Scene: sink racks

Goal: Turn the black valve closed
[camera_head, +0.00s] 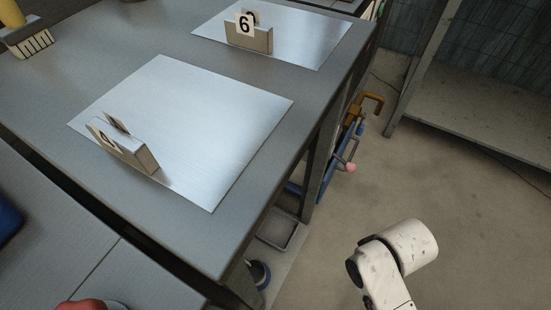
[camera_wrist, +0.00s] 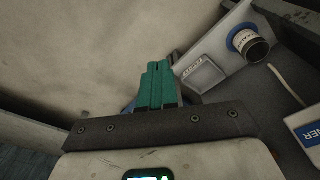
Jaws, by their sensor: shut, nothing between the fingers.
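My gripper (camera_wrist: 158,68) shows in the wrist view as two teal fingers pressed together, shut and empty. The fingers point toward a pale floor or panel surface. I cannot make out a black valve for certain in either view. In the head view my white arm reaches down at the lower right, and the gripper is out of that picture.
A grey table (camera_head: 225,245) carries metal plates with numbered blocks (camera_head: 130,150). Clamps (camera_head: 360,115) hang by its right side. The floor (camera_head: 430,180) right of it is mostly clear. A blue-rimmed cylinder (camera_wrist: 250,42) lies right of my fingers.

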